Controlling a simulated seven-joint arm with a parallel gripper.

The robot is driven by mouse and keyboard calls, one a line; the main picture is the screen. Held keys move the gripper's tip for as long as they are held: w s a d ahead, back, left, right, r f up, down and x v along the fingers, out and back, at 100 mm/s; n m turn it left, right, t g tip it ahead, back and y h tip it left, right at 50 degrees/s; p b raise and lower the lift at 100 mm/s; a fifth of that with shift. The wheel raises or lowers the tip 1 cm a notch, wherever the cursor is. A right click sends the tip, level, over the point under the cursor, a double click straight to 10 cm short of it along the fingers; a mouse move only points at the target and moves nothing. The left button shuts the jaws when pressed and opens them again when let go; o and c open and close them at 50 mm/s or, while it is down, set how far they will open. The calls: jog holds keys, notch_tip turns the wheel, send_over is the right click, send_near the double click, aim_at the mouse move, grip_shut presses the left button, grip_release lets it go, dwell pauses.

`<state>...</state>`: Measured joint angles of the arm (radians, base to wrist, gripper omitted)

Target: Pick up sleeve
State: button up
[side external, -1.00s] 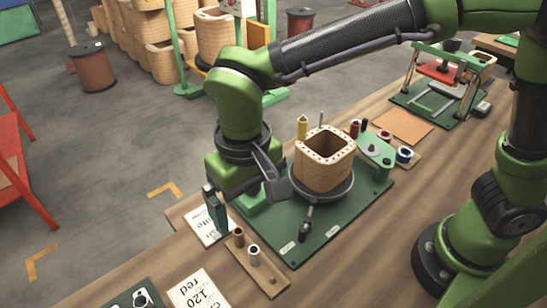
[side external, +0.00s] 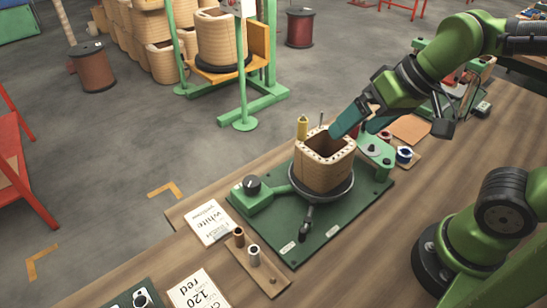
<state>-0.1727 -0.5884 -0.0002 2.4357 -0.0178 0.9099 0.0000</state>
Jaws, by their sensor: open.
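Two small upright tubes, which look like sleeves, stand on a wooden strip (side external: 271,281) at the front of the bench: a brown tube (side external: 239,237) and a pale grey tube (side external: 254,255). I cannot tell which one is the task's sleeve. My gripper (side external: 389,130) is open and empty, at the right behind the coil form (side external: 323,171). Its teal finger overlaps the coil form's rear rim in the picture; I cannot tell the gap. My gripper is well apart from both tubes and hides part of the small spools behind the coil.
The coil form sits on a round turntable on a green base plate (side external: 352,216). A "white" card (side external: 211,222) and a "red 120" card (side external: 196,291) lie nearby. A green press (side external: 470,85) stands at the back right.

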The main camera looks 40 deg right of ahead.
jog(key=shift+m+t+h, duration=0.4)
jog(key=shift+m+t, duration=0.4)
jog(key=shift+m, duration=0.1)
jog(key=d, duration=0.1)
jog(key=d+r, duration=0.1)
jog(key=s+d, duration=0.1)
jog(key=d, duration=0.1)
jog(key=shift+s+r, duration=0.1)
jog(key=shift+r, duration=0.15)
jog(key=shift+c, duration=1.4)
jog(key=c, duration=0.9)
jog(key=shift+c, duration=0.2)
jog(key=n+g+y, duration=0.2)
jog(key=n+g, duration=0.3)
jog(key=n, duration=1.2)
send_near(250, 255)
jog(key=f, duration=0.2)
jog(key=w+a+f, duration=0.1)
jog(key=shift+f+n+g, duration=0.3)
jog(key=shift+f, duration=0.05)
jog(key=shift+d+x, duration=0.1)
jog(key=shift+x, duration=1.2)
jog(key=shift+d+x, duration=0.15)
jog(key=shift+x, duration=1.2)
